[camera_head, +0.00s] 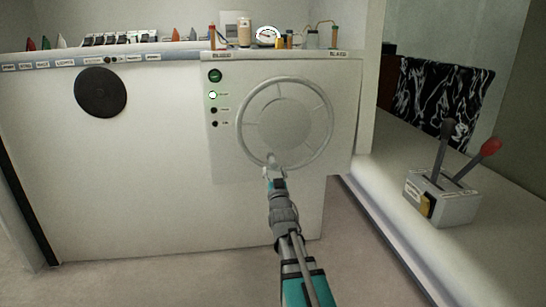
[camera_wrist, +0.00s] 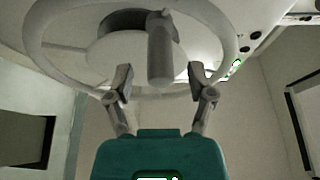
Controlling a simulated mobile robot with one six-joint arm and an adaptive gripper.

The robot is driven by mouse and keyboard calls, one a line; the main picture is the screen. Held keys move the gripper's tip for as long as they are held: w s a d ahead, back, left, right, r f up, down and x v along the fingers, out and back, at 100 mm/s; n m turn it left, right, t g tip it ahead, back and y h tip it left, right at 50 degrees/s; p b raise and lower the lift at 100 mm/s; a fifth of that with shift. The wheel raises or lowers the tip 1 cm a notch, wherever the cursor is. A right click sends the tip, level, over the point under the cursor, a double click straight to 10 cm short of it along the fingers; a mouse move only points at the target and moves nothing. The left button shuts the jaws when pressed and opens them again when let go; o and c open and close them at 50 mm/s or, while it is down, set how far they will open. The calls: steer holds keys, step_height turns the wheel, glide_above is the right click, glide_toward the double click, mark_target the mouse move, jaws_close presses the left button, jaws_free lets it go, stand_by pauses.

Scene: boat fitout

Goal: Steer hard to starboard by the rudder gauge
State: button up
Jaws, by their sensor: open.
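The grey steering wheel (camera_head: 331,128) is on the white console front. Its knob (camera_head: 271,159) sits at the lower left of the rim. My gripper (camera_head: 273,172) is at that knob. In the wrist view the knob (camera_wrist: 160,55) points toward my gripper (camera_wrist: 161,84), whose two open fingers stand either side of its line, apart from it. A small round white gauge with a dark needle (camera_head: 267,36) stands on the console top above the wheel; its reading is too small to make out. The wheel rim also shows in the wrist view (camera_wrist: 50,62).
A green button (camera_head: 214,75) and a lit green lamp (camera_head: 213,95) are left of the wheel. A black disc (camera_head: 101,92) is further left. A lever box (camera_head: 440,200) with a black and a red-topped lever stands at right. Bottles and switches line the console top.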

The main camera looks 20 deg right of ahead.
mark_target(272, 157)
steer(key=shift+p+x, duration=0.75)
steer(key=shift+x, duration=1.85)
jaws_close()
steer(key=shift+d, duration=0.2)
steer(key=shift+a, duration=0.15)
